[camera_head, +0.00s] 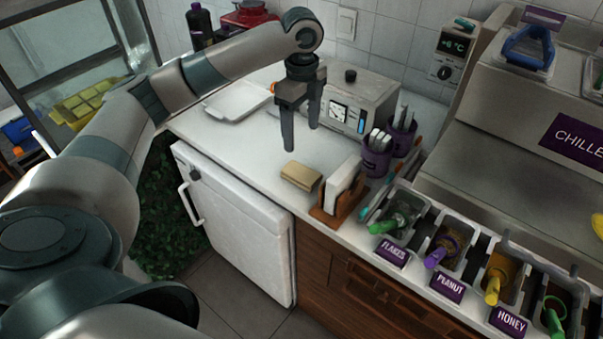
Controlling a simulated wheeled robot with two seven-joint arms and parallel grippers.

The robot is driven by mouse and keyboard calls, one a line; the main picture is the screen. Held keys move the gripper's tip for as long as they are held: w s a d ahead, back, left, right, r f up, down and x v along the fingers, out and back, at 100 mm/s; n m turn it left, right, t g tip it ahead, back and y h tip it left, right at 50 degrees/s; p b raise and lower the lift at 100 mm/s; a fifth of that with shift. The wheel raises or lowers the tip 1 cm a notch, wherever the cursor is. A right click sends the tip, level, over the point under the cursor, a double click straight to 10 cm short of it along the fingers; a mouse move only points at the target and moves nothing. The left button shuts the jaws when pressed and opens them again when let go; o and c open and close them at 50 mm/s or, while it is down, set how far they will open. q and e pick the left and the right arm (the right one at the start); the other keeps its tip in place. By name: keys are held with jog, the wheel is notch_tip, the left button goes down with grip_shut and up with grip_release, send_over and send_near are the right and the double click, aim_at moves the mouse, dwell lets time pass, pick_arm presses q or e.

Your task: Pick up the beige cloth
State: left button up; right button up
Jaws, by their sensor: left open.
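A small folded beige cloth (300,176) lies on the white counter, near its front edge above the white fridge. My left gripper (302,139) points down over the counter, above and slightly behind the cloth in the picture. Its two fingers are apart with nothing between them, and it does not touch the cloth. My right gripper is not in view.
A wooden holder with white napkins (341,190) stands just right of the cloth. Purple cups (377,153) with utensils and a grey appliance (362,97) stand behind. A white tray (238,101) lies at the left. Topping bins (445,246) line the right.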

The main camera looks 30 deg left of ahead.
pick_arm(q)
jog(key=p, duration=0.2)
send_over(303, 173)
jog(key=f, duration=0.8)
jog(key=shift+w+a+f, duration=0.15)
jog(key=shift+a+f, duration=0.15)
jog(key=shift+f, duration=0.1)
jog(key=shift+f, duration=0.1)
jog(key=shift+d+f+p, duration=0.15)
jog(key=shift+f+p, duration=0.25)
jog(key=shift+f, duration=0.15)
notch_tip(303, 173, down, 3)
jog(key=shift+d+f+p, duration=0.1)
jog(key=shift+d+p, duration=0.05)
jog(key=shift+p, duration=0.4)
jog(key=shift+f, duration=0.4)
jog(key=shift+c, duration=0.3)
jog(key=c, duration=1.1)
jog(key=shift+r, duration=0.1)
notch_tip(303, 173, up, 10)
jog(key=shift+b, duration=1.25)
